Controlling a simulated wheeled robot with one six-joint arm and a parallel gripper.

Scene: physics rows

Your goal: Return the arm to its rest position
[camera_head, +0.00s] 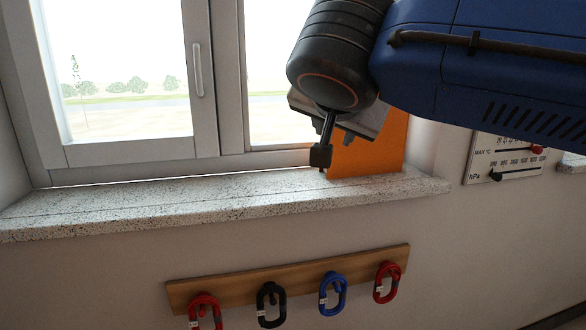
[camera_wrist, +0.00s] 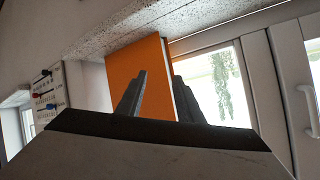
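My gripper (camera_head: 322,157) is at the window sill, beside the left edge of an upright orange book-like object (camera_head: 370,150). In the wrist view my gripper (camera_wrist: 157,97) shows two dark fingers standing apart. The left finger overlaps the orange face (camera_wrist: 125,65), and the right one is just past the object's grey edge. I see no clear contact, and I cannot tell whether the object is between the fingers or beyond them. In the head view only one fingertip shows clearly. My blue arm reaches in from the upper right.
The speckled stone sill (camera_head: 150,205) is bare to the left. The window frame (camera_head: 205,110) is close behind my gripper. A wooden rail (camera_head: 237,287) with several red, black and blue rings hangs below. A white gauge panel (camera_head: 508,155) is on the wall at right.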

